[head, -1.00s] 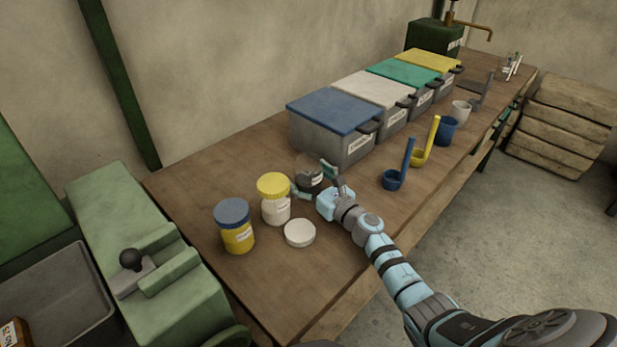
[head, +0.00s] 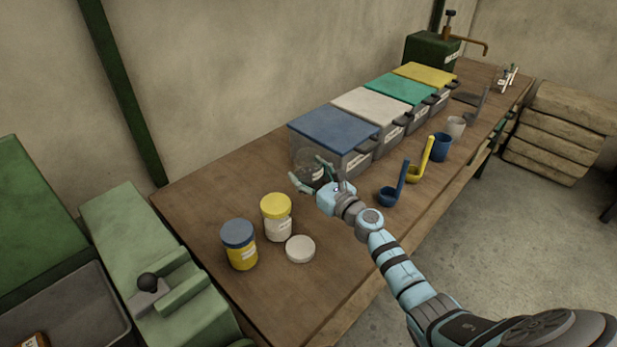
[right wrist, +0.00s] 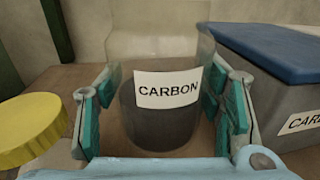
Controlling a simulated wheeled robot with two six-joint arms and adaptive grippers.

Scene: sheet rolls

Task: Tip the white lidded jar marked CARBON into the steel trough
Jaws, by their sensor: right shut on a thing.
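The CARBON jar (head: 312,174) is clear, with dark contents in its lower part and a white label reading CARBON in the right wrist view (right wrist: 167,90). Its top is open. A white lid (head: 300,249) lies flat on the bench. My right gripper (head: 306,177) is shut around the jar, its fingers on either side, and holds it upright in front of the blue-lidded bin, apparently just above the bench. A grey metal trough (head: 88,300) is at the lower left, partly cut off. My left gripper is not in view.
A yellow-lidded jar (head: 276,216) and a blue-lidded jar (head: 239,245) stand on the bench (head: 190,200) near the white lid. Several lidded bins (head: 335,130) line the wall side. Scoops (head: 390,195) and cups stand right of my gripper. A green machine (head: 150,250) adjoins the bench's left end.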

